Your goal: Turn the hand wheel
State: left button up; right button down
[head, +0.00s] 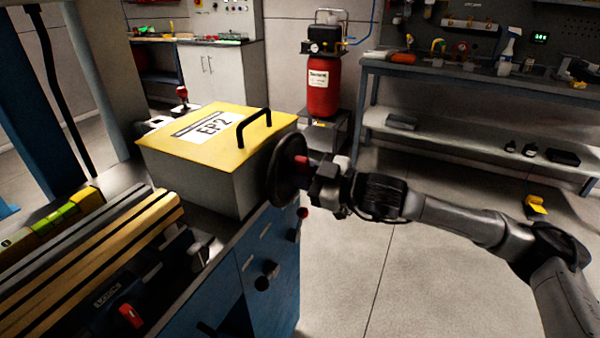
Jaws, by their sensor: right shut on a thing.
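The hand wheel (284,174) is a dark round disc, seen nearly edge-on, on the right side of a grey box with a yellow lid (255,124) marked EP2. My right gripper (308,168) is at the wheel's outer side and shut on a part of it, with a bit of red showing at the grip. The fingertips are small and partly hidden, so the exact grip point is unclear. My right arm reaches in from the right edge. My left gripper is not in view.
The box stands on a blue cabinet (268,262) with dark knobs and a red-tipped lever. Wooden and metal bars (95,255) lie at the left. A red compressor tank (323,85) stands behind. A workbench (470,82) runs along the back right. Floor at the right is mostly clear.

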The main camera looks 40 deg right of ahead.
dwell(0.5)
jog(key=c, duration=1)
grip_release()
jog(key=shift+c, duration=0.2)
jog(key=shift+s+d, duration=0.1)
jog(key=shift+s+d, duration=0.15)
jog(key=shift+s, duration=0.15)
jog(key=v, duration=0.2)
jog(key=b+v, duration=0.1)
jog(key=v, duration=0.2)
jog(key=shift+s+d+f+b, duration=0.2)
jog(key=shift+s+f+b, duration=0.05)
jog(key=shift+f+b, duration=0.05)
jog(key=b+v, duration=0.6)
jog(key=v, duration=0.1)
jog(key=shift+r, duration=0.35)
